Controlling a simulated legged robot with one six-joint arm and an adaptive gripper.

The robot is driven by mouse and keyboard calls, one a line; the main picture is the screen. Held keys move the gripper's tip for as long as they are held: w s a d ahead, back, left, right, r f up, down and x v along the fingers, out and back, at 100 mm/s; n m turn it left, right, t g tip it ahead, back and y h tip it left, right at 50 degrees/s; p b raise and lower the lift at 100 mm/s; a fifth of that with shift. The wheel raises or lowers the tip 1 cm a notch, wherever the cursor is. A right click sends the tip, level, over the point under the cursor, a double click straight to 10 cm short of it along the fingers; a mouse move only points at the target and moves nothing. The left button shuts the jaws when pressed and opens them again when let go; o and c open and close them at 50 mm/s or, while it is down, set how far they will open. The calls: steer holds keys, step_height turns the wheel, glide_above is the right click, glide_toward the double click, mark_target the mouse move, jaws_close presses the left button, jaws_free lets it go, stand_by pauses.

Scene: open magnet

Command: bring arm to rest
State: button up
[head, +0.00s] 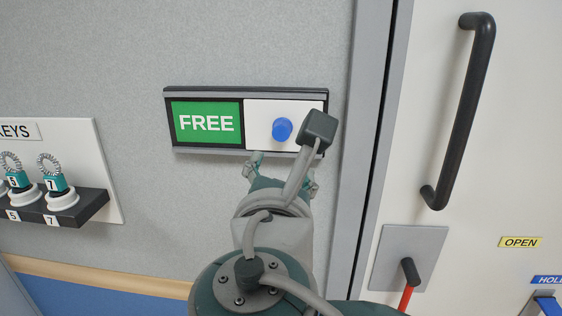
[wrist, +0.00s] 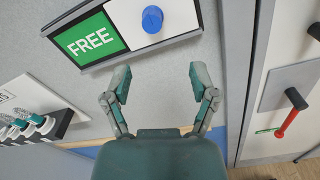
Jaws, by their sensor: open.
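My gripper (wrist: 158,84) is open and empty in the wrist view, its two fingers spread apart below the wall sign. In the head view my gripper (head: 282,176) is partly hidden by my own wrist and camera, and its fingertips show just under the sign's lower edge. The sign (head: 246,90) has a green FREE panel (head: 206,123) on the left and a white panel with a blue knob (head: 282,129) on the right. The blue knob also shows in the wrist view (wrist: 152,19), beyond the fingers and apart from them.
A key board (head: 100,150) with several numbered keys hangs at the left. At the right is a white door with a long black handle (head: 463,110) and a red-and-black lever (head: 408,280) on a grey plate. Bare grey wall lies between the key board and sign.

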steer(key=s+d+f+m+g+h, duration=0.25)
steer(key=d+f+m+g, duration=0.65)
steer(key=d+f+m, duration=0.6)
steer(key=s+d+f+m+g+y, duration=0.1)
steer(key=s+f+m+g+y, duration=0.2)
steer(key=f+m, duration=0.7)
steer(key=s+m, duration=0.1)
steer(key=m, duration=0.5)
steer(key=shift+s+m, duration=0.3)
steer(key=shift+s, duration=0.05)
steer(key=shift+d+y, duration=0.15)
steer(key=shift+y, duration=0.1)
